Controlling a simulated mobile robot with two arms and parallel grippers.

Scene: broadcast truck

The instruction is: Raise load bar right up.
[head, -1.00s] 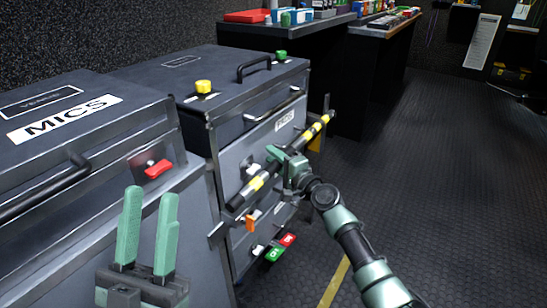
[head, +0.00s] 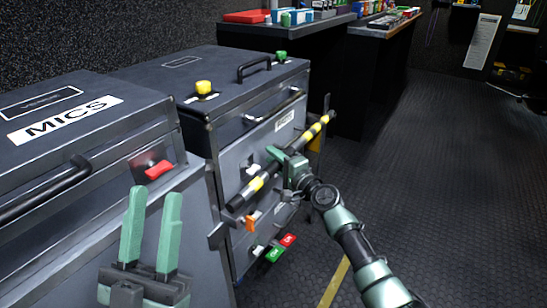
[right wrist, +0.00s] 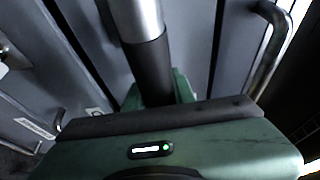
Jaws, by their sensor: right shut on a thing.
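The load bar (head: 268,173) is a dark bar with yellow bands, slanting across the front of the grey case on the right. Its near end is lower in the picture than its far end. My right gripper (head: 285,161) is shut on the middle of the bar. In the right wrist view the bar (right wrist: 147,65) runs down between the fingers, with a silver part above a black part; the fingertips are mostly hidden. My left gripper (head: 150,230) is open and empty in front of the MICS case.
The MICS case (head: 45,160) with a red latch (head: 159,169) stands at the left. The right case (head: 180,75) has a yellow knob (head: 203,87) and a green knob (head: 281,56) on top. An orange piece (head: 250,223) sits near the bar's low end. The floor (head: 450,190) at right is clear.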

